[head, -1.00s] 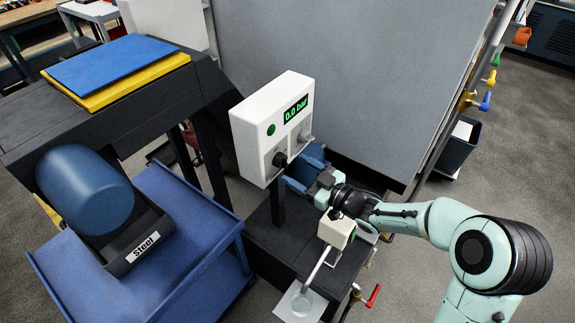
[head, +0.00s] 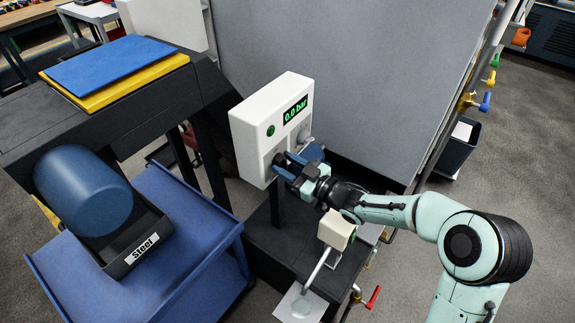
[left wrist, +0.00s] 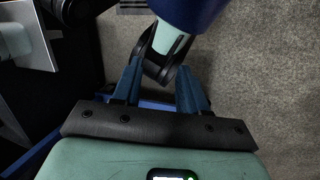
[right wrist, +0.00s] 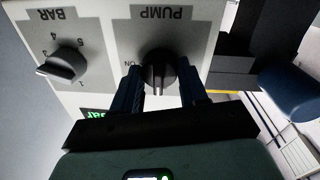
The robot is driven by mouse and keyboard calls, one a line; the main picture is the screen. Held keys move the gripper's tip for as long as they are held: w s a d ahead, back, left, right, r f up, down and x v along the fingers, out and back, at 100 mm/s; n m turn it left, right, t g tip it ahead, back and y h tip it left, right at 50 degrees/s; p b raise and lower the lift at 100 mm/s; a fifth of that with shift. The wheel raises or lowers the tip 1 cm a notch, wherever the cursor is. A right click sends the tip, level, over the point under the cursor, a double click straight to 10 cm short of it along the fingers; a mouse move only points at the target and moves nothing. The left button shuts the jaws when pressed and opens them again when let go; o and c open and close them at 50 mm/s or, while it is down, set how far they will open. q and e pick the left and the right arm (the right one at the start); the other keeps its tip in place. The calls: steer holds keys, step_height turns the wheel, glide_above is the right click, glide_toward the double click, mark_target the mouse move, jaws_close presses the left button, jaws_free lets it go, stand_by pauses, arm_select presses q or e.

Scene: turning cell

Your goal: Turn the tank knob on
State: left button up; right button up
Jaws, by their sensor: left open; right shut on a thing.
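No label reading "tank" shows. My right gripper (head: 284,162) is at this knob, its blue fingers on either side, shut on it; the gripper mostly hides the knob in the head view. My left gripper (left wrist: 161,85) shows only in its wrist view, open and empty, with floor and parts of my body beyond.
A second knob (right wrist: 62,65), labelled BAR, is beside the pump knob. A white device (head: 336,230) with a slanted tube stands below my right arm.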

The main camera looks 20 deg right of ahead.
arm_select(q)
steer(key=shift+r, duration=0.1)
arm_select(e)
steer(key=m+p, duration=0.2)
steer(key=p, duration=0.1)
steer(key=shift+r, duration=0.25)
steer(key=m+p, duration=0.2)
steer(key=p, duration=0.1)
steer(key=shift+m, duration=0.3)
steer(key=m+p, duration=0.8)
steer(key=m, duration=0.1)
steer(key=shift+w+d+r+m+g, duration=0.1)
steer(key=shift+d+m+g, duration=0.05)
steer(key=shift+m+g, duration=0.2)
arm_select(q)
steer(key=w+r+p, duration=0.1)
steer(key=w+r, duration=0.1)
steer(key=r, duration=0.6)
steer(key=w+r+p, duration=0.1)
steer(key=w+r, duration=0.1)
steer(key=r, duration=0.6)
steer(key=shift+w+r, duration=0.25)
steer(key=shift+r, duration=0.15)
arm_select(e)
steer(key=shift+f+m+g, duration=0.2)
steer(key=shift+m+g, duration=0.05)
steer(key=shift+m, duration=1.3)
steer(key=o, duration=1.1)
steer(key=shift+c, duration=0.2)
